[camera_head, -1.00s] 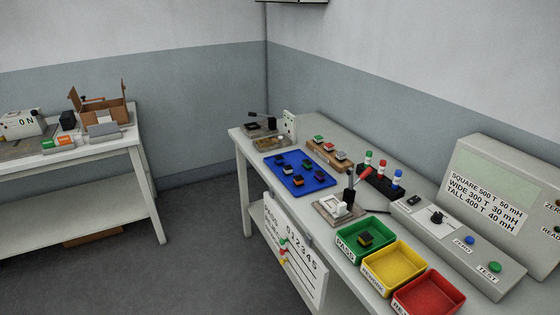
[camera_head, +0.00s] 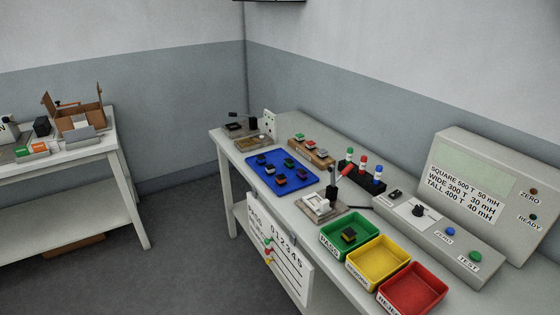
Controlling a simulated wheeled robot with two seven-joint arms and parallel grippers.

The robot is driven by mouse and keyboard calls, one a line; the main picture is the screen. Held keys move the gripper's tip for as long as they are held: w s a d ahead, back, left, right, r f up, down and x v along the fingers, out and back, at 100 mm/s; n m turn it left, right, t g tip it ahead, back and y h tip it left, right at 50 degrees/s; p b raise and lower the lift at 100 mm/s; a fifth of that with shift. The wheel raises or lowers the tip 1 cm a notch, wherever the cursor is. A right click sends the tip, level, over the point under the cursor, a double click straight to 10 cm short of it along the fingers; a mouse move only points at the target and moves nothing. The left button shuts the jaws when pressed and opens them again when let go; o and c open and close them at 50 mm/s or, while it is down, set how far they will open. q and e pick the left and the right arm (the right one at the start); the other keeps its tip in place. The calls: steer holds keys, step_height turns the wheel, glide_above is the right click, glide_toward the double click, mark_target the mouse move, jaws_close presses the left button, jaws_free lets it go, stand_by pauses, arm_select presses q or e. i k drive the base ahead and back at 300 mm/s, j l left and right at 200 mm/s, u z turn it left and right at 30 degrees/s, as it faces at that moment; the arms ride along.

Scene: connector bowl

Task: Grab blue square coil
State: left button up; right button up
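Several small dark coils lie on a blue mat (camera_head: 255,170) on the right-hand workbench. One coil (camera_head: 262,160) is near the mat's back left, and another (camera_head: 302,175) is at its right side. They are too small for me to tell which is the blue square one. Another dark coil (camera_head: 348,236) lies in the green PASS bin (camera_head: 331,241). Neither of my grippers is in view.
Yellow (camera_head: 357,272) and red (camera_head: 392,300) bins stand beside the green one at the bench's front. A grey tester (camera_head: 440,248) stands at right. A second table (camera_head: 75,150) is at left.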

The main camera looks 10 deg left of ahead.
mark_target(261, 159)
steer(key=i+j+z, duration=0.25)
steer(key=j+z, duration=0.25)
steer(key=i+j+z, duration=0.2)
steer(key=j, duration=0.25)
